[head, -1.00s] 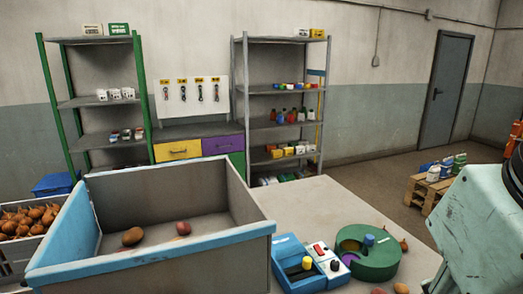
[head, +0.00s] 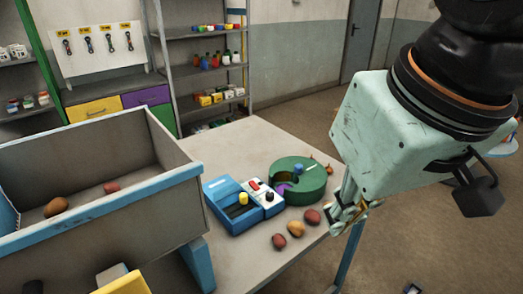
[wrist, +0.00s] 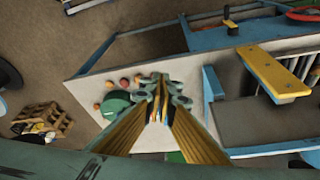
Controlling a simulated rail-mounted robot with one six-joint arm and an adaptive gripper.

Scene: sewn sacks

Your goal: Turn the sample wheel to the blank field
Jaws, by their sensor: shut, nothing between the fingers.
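The sample wheel (head: 312,184) is a round green drum on the grey table, with a blue knob on top and a purple field showing in an opening at its front left. It also shows in the wrist view (wrist: 117,101), partly hidden by my gripper. The other fields, including a blank one, cannot be made out. My gripper (head: 340,218) is shut and empty. In the head view it appears near the table's right edge, to the lower right of the wheel and apart from it. Its fingers also show in the wrist view (wrist: 160,97).
A blue device (head: 230,205) with a yellow knob stands left of the wheel, beside a white unit (head: 262,195) with red and black controls. Several potatoes (head: 295,228) lie in front. A large grey bin (head: 110,220) with blue trim fills the left. Shelves (head: 205,65) stand behind.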

